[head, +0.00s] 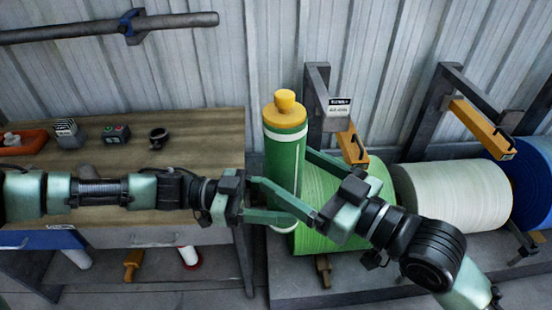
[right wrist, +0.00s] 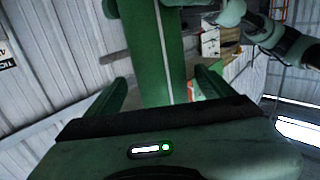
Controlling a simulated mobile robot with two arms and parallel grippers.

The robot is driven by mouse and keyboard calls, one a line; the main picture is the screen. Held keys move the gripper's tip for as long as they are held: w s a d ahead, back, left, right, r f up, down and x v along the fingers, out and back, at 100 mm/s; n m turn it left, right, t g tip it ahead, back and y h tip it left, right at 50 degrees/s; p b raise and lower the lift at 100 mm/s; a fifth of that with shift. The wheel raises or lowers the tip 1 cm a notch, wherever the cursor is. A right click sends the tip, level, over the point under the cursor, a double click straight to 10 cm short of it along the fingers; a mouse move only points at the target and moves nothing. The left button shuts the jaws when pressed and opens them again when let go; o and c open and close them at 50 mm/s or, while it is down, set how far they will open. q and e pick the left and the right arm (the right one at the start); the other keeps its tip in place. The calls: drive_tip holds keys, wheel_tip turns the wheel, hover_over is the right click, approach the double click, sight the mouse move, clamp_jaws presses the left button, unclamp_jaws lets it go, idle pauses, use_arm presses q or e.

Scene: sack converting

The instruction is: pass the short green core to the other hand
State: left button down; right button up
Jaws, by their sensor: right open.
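The short green core (head: 285,152), a green cylinder with white bands and a yellow knobbed cap, is upright in the middle of the head view. My left gripper (head: 282,214) comes in from the left and is shut on its lower part; its far finger is hidden. My right gripper (head: 279,168) comes from the right, open, with one finger in front of the core and one behind. In the right wrist view the core (right wrist: 157,60) stands between the open fingers of my right gripper (right wrist: 165,88).
A wooden bench (head: 205,140) with a red tray (head: 24,143) and small devices is at left. A large green roll (head: 345,215) lies right behind the core, with a white roll (head: 455,195) and a blue roll (head: 535,180) further right. Dark rack posts (head: 317,100) stand close behind.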

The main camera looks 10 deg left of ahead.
drive_tip(key=shift+x, duration=2.55)
use_arm(q)
drive_tip(key=shift+r, duration=0.1)
use_arm(e)
drive_tip(key=shift+d, duration=0.1)
drive_tip(key=c, duration=1.8)
use_arm(q)
drive_tip(key=shift+c, duration=1.9)
unclamp_jaws()
use_arm(e)
clamp_jaws()
